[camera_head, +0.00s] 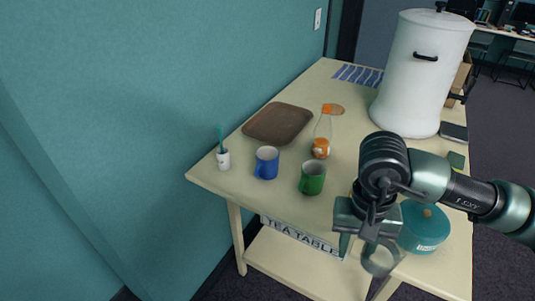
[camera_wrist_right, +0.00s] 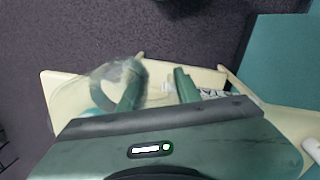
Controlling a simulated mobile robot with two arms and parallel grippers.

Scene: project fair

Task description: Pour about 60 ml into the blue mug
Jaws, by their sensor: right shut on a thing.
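The blue mug (camera_head: 267,164) stands upright on the cream table, left of the green mug (camera_head: 313,179). My right gripper (camera_head: 362,246) is over the table's front edge, right of and nearer than both mugs. It is shut on a see-through vessel (camera_head: 380,262), which hangs low and shows only faintly. In the right wrist view the clear vessel (camera_wrist_right: 72,97) is left of and around the fingers of my right gripper (camera_wrist_right: 158,88). I cannot tell what it holds. A clear bottle (camera_head: 321,140) with orange in its base stands behind the mugs. My left gripper is not in view.
A brown tray (camera_head: 277,123) lies behind the blue mug. A white cup (camera_head: 223,160) with a teal stick stands at the left corner. A teal lidded pot (camera_head: 424,231) is right of my gripper. A tall white urn (camera_head: 415,80) stands at the back right.

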